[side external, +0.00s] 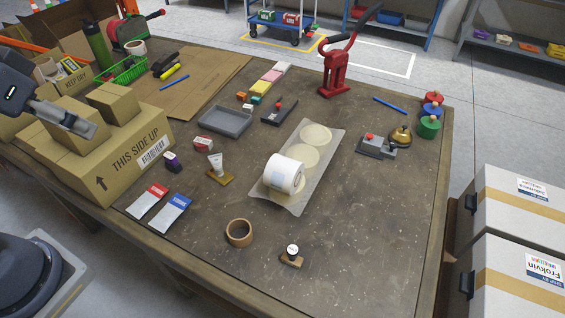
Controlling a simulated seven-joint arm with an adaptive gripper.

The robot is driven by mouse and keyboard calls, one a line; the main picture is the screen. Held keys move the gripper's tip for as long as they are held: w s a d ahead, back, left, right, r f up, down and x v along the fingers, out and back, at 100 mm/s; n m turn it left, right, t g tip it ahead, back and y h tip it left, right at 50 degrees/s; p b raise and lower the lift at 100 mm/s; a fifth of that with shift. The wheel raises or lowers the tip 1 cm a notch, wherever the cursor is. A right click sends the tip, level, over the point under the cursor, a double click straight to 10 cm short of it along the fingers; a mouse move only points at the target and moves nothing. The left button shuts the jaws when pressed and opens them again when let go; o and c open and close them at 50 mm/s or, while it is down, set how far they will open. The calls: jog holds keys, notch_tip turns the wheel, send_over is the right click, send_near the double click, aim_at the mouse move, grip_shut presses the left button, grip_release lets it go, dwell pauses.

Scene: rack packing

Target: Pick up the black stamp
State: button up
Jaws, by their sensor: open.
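No object is clearly labelled as the black stamp. A small dark block with a pale top (173,162), possibly the stamp, stands upright right of the large cardboard box (130,160). A small piece with a round black-and-white top on a brown base (291,255) stands at the front of the table and could also be a stamp. My gripper (88,128) is at the left, above the large box and away from both pieces. It is open, with nothing seen in it; its finger details are small.
A white roll (285,174) lies on a pale sheet (325,140) mid-table. A grey tray (225,121), red-and-white and blue-and-white packets (148,201), a white tube (217,166) and a brown tape ring (239,233) lie around. The front right of the table is clear.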

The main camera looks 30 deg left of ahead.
jog(key=w+d+r+n+h, duration=0.1)
jog(key=w+d+r+n, duration=0.35)
jog(key=w, duration=0.65)
jog(key=w+d+f+m+g, duration=0.1)
jog(key=w+d+f, duration=0.25)
jog(key=d, duration=0.35)
jog(key=w+d+f+m+g, duration=0.1)
jog(key=w+d+f+g, duration=0.2)
jog(key=d, duration=0.4)
jog(key=m+g+y, duration=0.1)
jog(key=m+g, duration=0.1)
jog(key=m, duration=0.1)
send_near(293, 250)
jog(key=f, duration=0.7)
jog(key=shift+s+f, duration=0.15)
jog(key=shift+s, duration=0.05)
jog(key=shift+w+f, duration=0.1)
jog(key=shift+f, duration=3)
jog(key=c, duration=1.2)
jog(key=shift+r, duration=0.15)
